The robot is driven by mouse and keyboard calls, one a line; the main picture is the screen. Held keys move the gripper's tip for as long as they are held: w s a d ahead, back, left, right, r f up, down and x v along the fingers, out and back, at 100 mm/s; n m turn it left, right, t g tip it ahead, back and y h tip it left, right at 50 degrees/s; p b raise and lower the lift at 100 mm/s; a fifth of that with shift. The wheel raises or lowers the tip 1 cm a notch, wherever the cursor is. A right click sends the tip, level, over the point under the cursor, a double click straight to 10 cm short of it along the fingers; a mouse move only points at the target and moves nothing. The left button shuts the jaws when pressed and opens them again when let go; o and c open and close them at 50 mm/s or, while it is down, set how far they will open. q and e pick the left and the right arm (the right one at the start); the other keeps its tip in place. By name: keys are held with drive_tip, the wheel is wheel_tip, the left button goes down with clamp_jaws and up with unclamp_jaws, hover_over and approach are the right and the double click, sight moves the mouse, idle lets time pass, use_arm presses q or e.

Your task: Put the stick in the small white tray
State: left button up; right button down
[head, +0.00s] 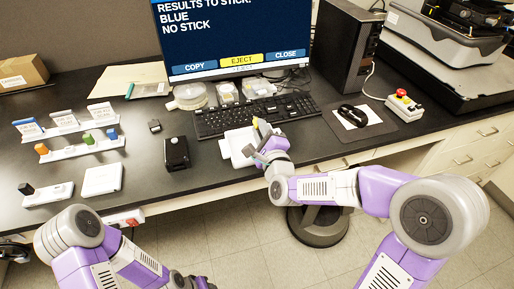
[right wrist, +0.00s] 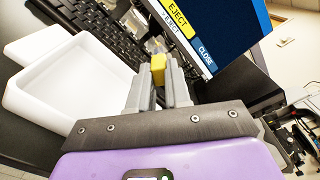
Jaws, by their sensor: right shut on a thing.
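The small white tray (head: 226,149) lies on the black desk in front of the keyboard. In the right wrist view the tray (right wrist: 50,112) is a shallow, empty-looking box left of my fingers. My right gripper (head: 260,137) is at the tray's right side in the head view, partly covering it. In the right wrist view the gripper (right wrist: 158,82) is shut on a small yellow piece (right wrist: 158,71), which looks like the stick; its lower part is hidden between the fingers. The yellow piece also shows in the head view (head: 256,123).
The keyboard (head: 240,117) lies just behind the tray, below the monitor (head: 235,30). A black box (head: 176,153) stands to the left. White racks (head: 85,147) hold small coloured pieces at the far left. A red-button box (head: 404,105) stands at the right.

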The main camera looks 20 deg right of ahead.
drive_tip(key=c, duration=1)
unclamp_jaws()
drive_tip(key=shift+s, duration=0.1)
drive_tip(key=s, duration=0.5)
drive_tip(key=shift+d, duration=0.1)
drive_tip(key=shift+s+f+b, duration=0.1)
drive_tip(key=shift+s+b, duration=0.55)
drive_tip(key=shift+b, duration=0.3)
drive_tip(key=shift+s+b, duration=0.55)
